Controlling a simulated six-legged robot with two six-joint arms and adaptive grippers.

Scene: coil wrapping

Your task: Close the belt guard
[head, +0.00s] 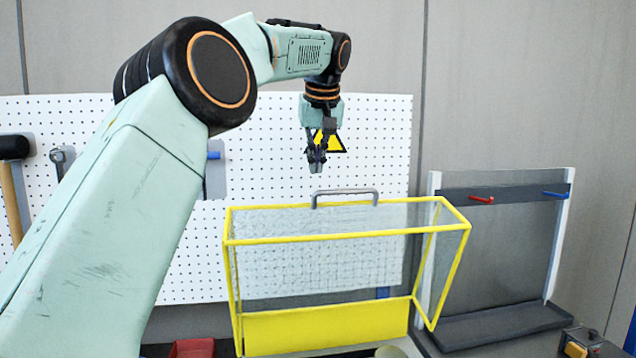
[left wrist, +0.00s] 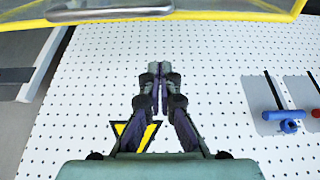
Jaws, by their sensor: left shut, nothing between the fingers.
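The belt guard (head: 350,234) is a yellow-framed box with clear mesh panels, in the middle of the head view. A grey handle (head: 346,191) stands on its top back edge. My left gripper (head: 316,165) is shut and empty, its fingers pointing down above the handle and apart from it. In the left wrist view the shut fingers (left wrist: 160,88) show against the pegboard, with the handle (left wrist: 110,14) and the guard's yellow frame (left wrist: 230,14) along the top edge. My right gripper is not in view.
A white pegboard (head: 270,120) with hanging tools, including a hammer (head: 14,150), covers the wall behind. A yellow warning triangle (head: 338,146) is behind my gripper. A grey stand (head: 500,250) with red and blue pegs is at right. A yellow-buttoned box (head: 580,345) sits at lower right.

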